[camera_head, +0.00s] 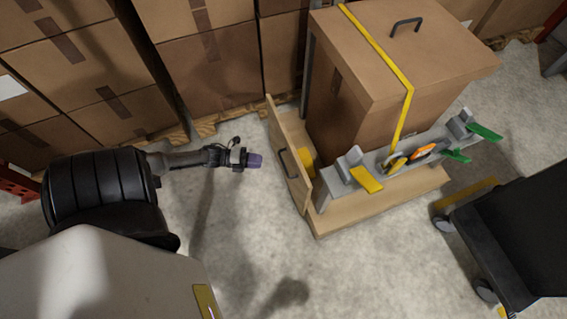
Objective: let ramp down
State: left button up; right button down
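A tan wooden panel (297,182), which looks like the ramp, stands nearly upright and slightly tilted at the left end of a wooden pallet base (385,205). A dark bar handle (284,163) is on its left face. My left gripper (257,160), with purple tips, is just left of the panel, pointing at it, with a small gap to the handle. It is too small to tell whether its fingers are open or shut. My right gripper is out of view.
A large brown crate (350,110) with a yellow strap (385,53) stands on the base. A grey rail (408,160) carries yellow and green levers. A black wheeled cart (515,235) is at right. Stacked boxes (205,70) line the back. Floor left of the panel is clear.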

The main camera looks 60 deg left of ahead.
aim_at(284, 164)
pick_arm(q)
jog(key=shift+b+x, duration=1.8)
jog(key=shift+x, duration=3.45)
jog(key=c, duration=0.4)
grip_shut()
